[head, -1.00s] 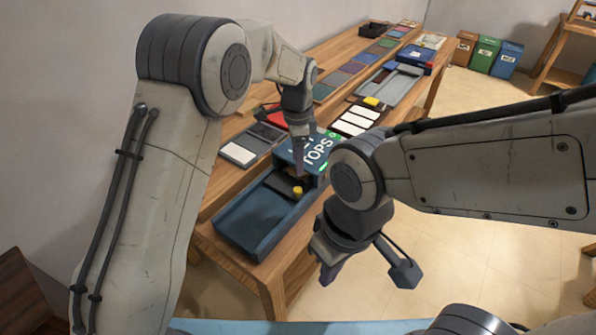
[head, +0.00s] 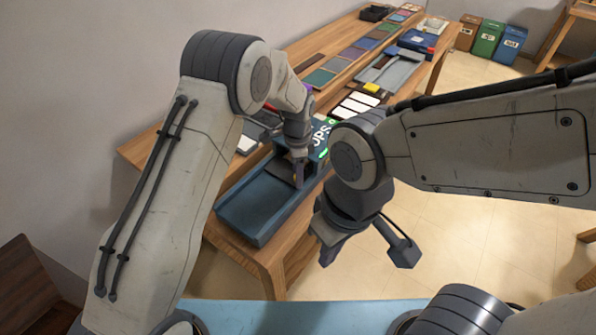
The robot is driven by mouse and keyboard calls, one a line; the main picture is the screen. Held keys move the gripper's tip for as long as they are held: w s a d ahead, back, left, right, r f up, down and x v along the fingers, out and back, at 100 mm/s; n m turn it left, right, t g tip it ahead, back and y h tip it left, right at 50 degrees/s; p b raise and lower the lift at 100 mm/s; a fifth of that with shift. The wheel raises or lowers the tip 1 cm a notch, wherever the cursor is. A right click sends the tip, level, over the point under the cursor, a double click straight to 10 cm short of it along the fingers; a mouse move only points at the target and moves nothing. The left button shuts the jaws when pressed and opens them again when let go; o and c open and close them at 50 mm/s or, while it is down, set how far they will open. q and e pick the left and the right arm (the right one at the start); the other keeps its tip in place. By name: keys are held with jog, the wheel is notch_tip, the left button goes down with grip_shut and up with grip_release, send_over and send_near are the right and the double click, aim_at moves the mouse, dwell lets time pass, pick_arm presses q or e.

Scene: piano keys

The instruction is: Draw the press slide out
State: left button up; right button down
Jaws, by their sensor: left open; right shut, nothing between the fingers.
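The blue press (head: 238,220) stands on the near end of the wooden table, with a long open tray at its front and a blue housing with white letters (head: 322,134) behind. The dark slide plate (head: 280,170) shows in part at the back of the tray, by the housing. My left gripper (head: 298,183) points down over this plate, its jaws open. The slide's yellow knob is hidden at the gripper, and I cannot tell whether the fingers touch it. My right gripper (head: 327,250) is shut and empty, off the table's right side, apart from the press.
Behind the press lie a pad of white keys (head: 356,105) with a yellow block, a grey tray (head: 392,80), a blue box (head: 418,40) and coloured tiles (head: 340,64). Bins (head: 488,38) stand on the floor beyond. The front of the press tray is empty.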

pick_arm(q)
grip_shut()
dwell(1.3)
